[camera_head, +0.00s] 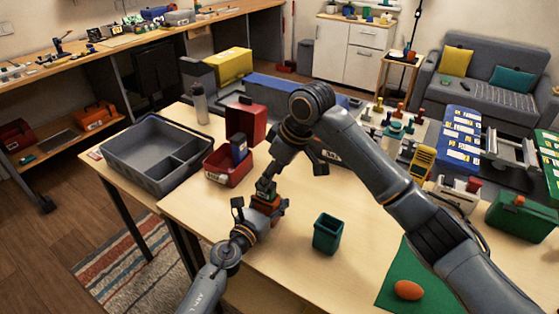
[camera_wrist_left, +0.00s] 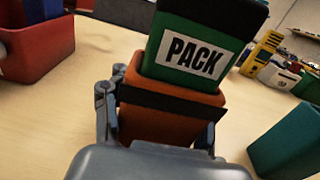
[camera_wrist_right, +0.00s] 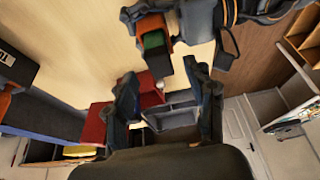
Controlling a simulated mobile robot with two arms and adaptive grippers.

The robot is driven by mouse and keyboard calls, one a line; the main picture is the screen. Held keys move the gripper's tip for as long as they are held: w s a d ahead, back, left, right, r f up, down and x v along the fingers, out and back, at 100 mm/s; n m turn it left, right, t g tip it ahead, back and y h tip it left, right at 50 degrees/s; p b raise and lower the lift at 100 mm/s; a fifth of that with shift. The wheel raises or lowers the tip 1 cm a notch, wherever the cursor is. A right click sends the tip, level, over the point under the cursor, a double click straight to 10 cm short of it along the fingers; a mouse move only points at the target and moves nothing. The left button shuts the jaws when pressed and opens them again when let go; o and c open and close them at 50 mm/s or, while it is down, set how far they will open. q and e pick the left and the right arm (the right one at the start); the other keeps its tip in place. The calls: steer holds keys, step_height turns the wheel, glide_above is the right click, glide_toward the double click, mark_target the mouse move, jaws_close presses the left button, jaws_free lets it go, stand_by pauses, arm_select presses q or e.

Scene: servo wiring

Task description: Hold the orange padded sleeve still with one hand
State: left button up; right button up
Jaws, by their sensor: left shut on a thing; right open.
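The orange padded sleeve (camera_head: 268,205) stands on the wooden table, with a dark band around it in the left wrist view (camera_wrist_left: 150,125). A green pack labelled PACK (camera_wrist_left: 190,52) sits in its open top and sticks out above it. My left gripper (camera_head: 260,212) is shut on the sleeve, one finger on each side in the left wrist view (camera_wrist_left: 157,128). My right gripper (camera_wrist_right: 168,105) is open and empty, above and beside the sleeve. The right wrist view shows the sleeve (camera_wrist_right: 145,25) beyond its fingers; the head view partly hides this gripper behind its own wrist.
A green open bin (camera_head: 328,235) stands right of the sleeve. A red bin (camera_head: 228,170) with a blue item is behind left, and a grey divided tray (camera_head: 150,160) is farther left. A green mat (camera_head: 395,290) holds an orange egg-shaped item (camera_head: 408,290).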

steer(key=shift+x, duration=2.5)
jaws_close()
